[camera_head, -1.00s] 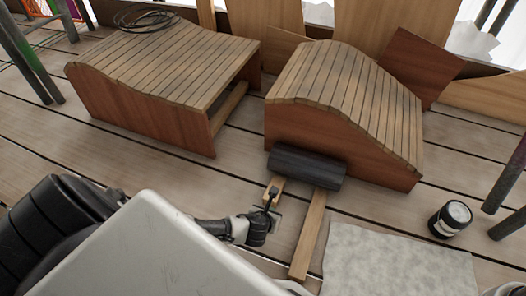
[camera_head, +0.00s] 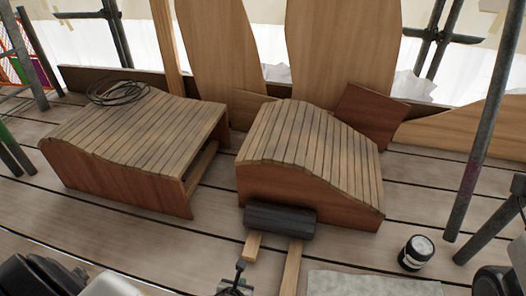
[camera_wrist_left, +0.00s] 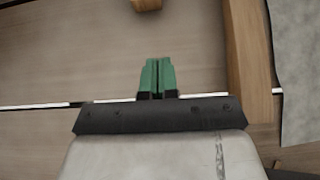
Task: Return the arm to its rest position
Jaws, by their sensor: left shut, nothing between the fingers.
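My left gripper (camera_wrist_left: 158,78) shows in the left wrist view with its two green fingers pressed together and nothing between them. It points at the plank floor, with a wooden batten to its right. In the head view, parts of my left arm (camera_head: 40,278) show along the bottom left edge, mostly cut off by the frame. My right gripper is not in view. A dark part at the lower right edge is too cut off to tell.
A dark roll (camera_head: 280,221) lies across two wooden battens (camera_head: 291,268) before a curved slatted bench (camera_head: 310,150). Another slatted bench (camera_head: 140,140) holds a cable coil (camera_head: 118,92).

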